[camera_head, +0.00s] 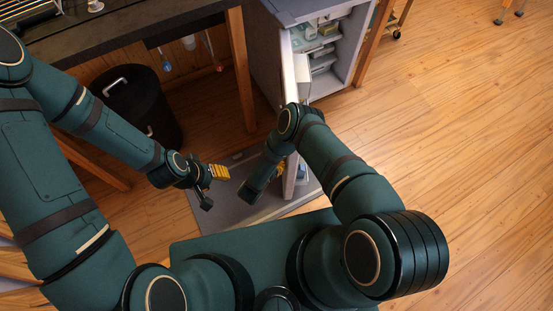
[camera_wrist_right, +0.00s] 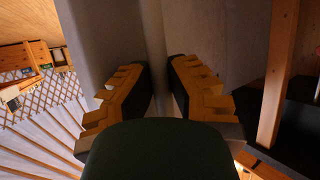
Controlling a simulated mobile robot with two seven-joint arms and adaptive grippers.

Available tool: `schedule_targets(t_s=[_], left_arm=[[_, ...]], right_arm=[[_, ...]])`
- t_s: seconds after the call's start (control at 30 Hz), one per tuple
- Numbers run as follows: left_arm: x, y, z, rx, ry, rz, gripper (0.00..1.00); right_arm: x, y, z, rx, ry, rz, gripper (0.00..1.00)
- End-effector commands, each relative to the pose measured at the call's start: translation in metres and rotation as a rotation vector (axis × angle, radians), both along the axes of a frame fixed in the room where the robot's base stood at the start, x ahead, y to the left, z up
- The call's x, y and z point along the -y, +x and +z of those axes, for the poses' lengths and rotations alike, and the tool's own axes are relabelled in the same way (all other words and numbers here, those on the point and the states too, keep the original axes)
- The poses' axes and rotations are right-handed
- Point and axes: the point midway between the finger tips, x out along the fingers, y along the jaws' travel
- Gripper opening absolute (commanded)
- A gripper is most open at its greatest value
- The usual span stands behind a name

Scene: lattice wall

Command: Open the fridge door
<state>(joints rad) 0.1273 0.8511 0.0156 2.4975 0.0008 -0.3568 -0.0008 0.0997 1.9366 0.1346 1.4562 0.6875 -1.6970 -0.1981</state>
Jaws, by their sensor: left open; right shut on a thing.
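The fridge (camera_head: 348,50) is a pale grey cabinet at the top middle of the head view, its shelves and the things on them in sight. Its door (camera_head: 288,70) stands open and shows almost edge-on. My right arm reaches over to the door. In the right wrist view the two yellow-padded fingers of my right gripper (camera_wrist_right: 162,82) stand either side of a pale upright part of the door (camera_wrist_right: 150,30), shut on it; the exact contact is partly hidden. My left gripper (camera_head: 208,186) is open and empty, left of the door and apart from it.
A dark counter (camera_head: 130,25) on wooden legs (camera_head: 241,70) stands at the upper left, with a black bin (camera_head: 135,105) under it. A grey mat (camera_head: 225,212) lies on the floor below the grippers. The wooden floor (camera_head: 460,130) on the right is clear.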

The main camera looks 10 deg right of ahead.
Motion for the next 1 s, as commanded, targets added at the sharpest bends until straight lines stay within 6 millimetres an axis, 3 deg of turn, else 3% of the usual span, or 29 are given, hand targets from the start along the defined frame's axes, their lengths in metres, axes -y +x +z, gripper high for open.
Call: schedule_targets(t_s=[0.03, 0.37, 0.4, 0.47, 0.5, 1.0], left_arm=[[0.0, 0.0, -0.0001, 0.0, 0.0, 0.0, 0.47], [0.0, -0.0001, -0.0001, 0.0, 0.0, 0.0, 0.47], [0.0, -0.0001, -0.0001, 0.0, 0.0, 0.0, 0.47], [0.0001, -0.0002, -0.0001, 0.0, 0.0, 0.0, 0.47], [0.0, -0.0001, -0.0001, 0.0, 0.0, 0.0, 0.47], [0.0, -0.0001, 0.0003, 0.0, 0.0, 0.0, 0.47]], right_arm=[[0.0023, 0.0097, 0.0048, 0.024, -0.003, 0.0, 0.0], [0.0026, 0.0097, 0.0047, 0.024, -0.004, -0.001, 0.0], [0.0026, 0.0097, 0.0047, 0.024, -0.004, -0.001, 0.21], [0.0028, 0.0097, 0.0047, 0.024, -0.003, -0.003, 0.42], [0.0029, 0.0096, 0.0048, 0.024, -0.004, -0.004, 0.48], [-0.0007, 0.0047, 0.0054, 0.018, -0.003, -0.003, 0.48]])
